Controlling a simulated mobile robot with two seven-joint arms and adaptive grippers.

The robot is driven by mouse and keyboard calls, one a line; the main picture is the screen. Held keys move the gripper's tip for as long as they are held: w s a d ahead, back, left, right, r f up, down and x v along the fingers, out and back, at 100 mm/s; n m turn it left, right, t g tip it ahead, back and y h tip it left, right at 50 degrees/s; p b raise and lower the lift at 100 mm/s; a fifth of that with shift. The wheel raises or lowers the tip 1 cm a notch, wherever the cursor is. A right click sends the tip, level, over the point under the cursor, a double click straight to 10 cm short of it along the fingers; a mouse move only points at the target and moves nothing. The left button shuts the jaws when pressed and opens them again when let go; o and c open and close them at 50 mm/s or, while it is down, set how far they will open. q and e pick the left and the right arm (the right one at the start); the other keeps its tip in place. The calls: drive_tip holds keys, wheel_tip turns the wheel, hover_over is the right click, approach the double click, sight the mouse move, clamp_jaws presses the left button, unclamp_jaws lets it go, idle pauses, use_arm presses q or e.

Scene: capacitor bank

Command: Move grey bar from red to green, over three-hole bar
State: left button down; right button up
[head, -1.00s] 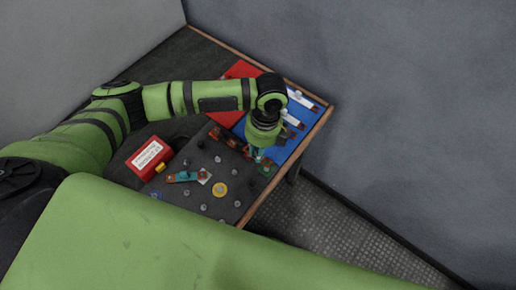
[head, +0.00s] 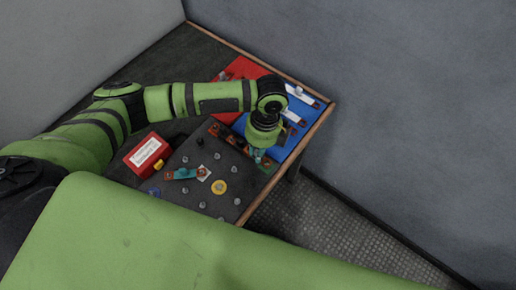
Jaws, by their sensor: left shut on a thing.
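My left gripper (head: 259,157) points down at the right rear edge of the dark board (head: 203,212). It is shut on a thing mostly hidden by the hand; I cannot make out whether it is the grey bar. Teal shows at its fingertips. A green block (head: 266,168) lies just below the fingers, and a red-brown block (head: 214,130) is at the other end of the same row. A teal bar with a copper-coloured end (head: 182,174) lies on the board. I cannot pick out the three-hole bar for certain. My right gripper is not in view.
A blue mat (head: 318,114) carries pale bars (head: 301,95) behind the hand. A red mat (head: 246,68) lies partly behind my arm. A red box with a white label (head: 147,155) stands left of the board. Several grey posts and a yellow disc (head: 219,187) are on the board.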

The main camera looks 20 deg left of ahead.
use_arm(q)
drive_tip(key=shift+f, duration=0.55)
drive_tip(key=c, duration=1.1)
unclamp_jaws()
drive_tip(key=shift+r, duration=0.1)
drive_tip(key=r, duration=0.4)
drive_tip(key=w+r, duration=0.1)
drive_tip(key=r, duration=0.2)
drive_tip(key=d+r, duration=0.1)
drive_tip(key=r, duration=0.3)
drive_tip(key=shift+w+r, duration=0.35)
